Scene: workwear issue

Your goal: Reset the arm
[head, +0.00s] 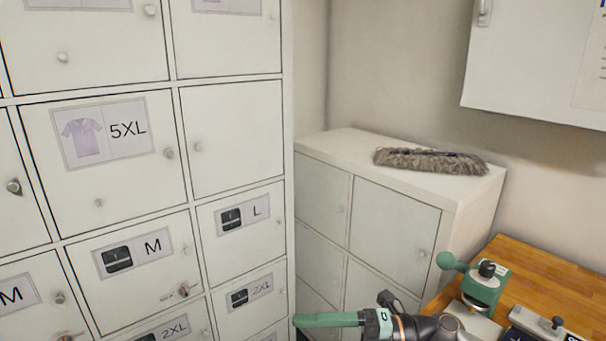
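My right gripper (328,320) shows at the bottom edge of the head view, with green fingers pointing left and a dark wrist with a copper-coloured ring behind them. The fingers are seen side-on as one bar, so I cannot tell if they are open or shut. No object shows at their tips. The gripper appears in front of the low white cabinet (395,225) and left of the wooden workbench (560,275). My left gripper is not in view.
A tall white locker block (235,140) with labelled doors fills the left. A grey mop head (430,161) lies on the low cabinet. A green press-like device (484,286) stands on the bench. A white wall cabinet (535,55) hangs at upper right.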

